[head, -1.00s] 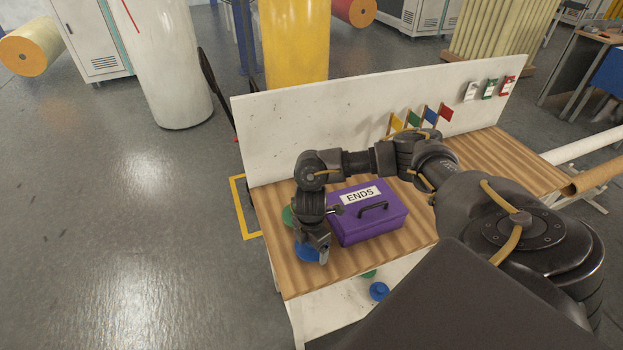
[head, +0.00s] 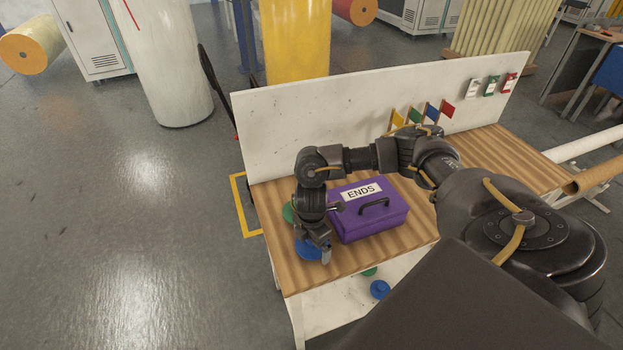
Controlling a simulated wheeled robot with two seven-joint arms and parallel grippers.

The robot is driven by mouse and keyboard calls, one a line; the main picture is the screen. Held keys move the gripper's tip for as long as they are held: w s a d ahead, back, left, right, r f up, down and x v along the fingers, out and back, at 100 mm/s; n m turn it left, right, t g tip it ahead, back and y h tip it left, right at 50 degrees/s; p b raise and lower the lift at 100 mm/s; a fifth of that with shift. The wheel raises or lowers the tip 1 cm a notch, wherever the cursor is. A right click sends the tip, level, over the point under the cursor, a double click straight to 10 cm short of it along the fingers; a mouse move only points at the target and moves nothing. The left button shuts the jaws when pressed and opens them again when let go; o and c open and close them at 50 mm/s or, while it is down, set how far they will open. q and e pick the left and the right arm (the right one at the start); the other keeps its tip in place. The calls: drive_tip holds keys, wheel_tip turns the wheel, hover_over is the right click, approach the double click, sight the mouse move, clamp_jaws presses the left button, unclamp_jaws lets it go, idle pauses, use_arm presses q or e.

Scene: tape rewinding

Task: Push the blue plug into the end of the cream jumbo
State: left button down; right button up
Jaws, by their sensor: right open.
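A blue plug (head: 305,250) lies on the striped wooden bench top, left of the purple box. My right gripper (head: 325,254) points down over its right side and partly hides it. The right gripper is open; I cannot tell whether its fingers touch the plug. A second blue plug (head: 380,289) sits below the bench top on a lower level. A cream roll (head: 32,45) with an orange end lies at the far left. A large off-white cylinder (head: 170,65) stands upright behind the bench; I cannot tell which one is the cream jumbo. My left gripper is out of view.
The purple box (head: 369,217) labelled ENDS, with a black handle, stands right beside the gripper. A green plug (head: 288,213) is partly hidden behind my wrist. A white back panel (head: 300,120) closes off the bench's rear. The floor (head: 130,250) at left is clear.

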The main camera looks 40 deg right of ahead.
drive_tip(key=r, duration=1)
drive_tip(key=shift+w+r, duration=0.15)
drive_tip(key=shift+w, duration=0.1)
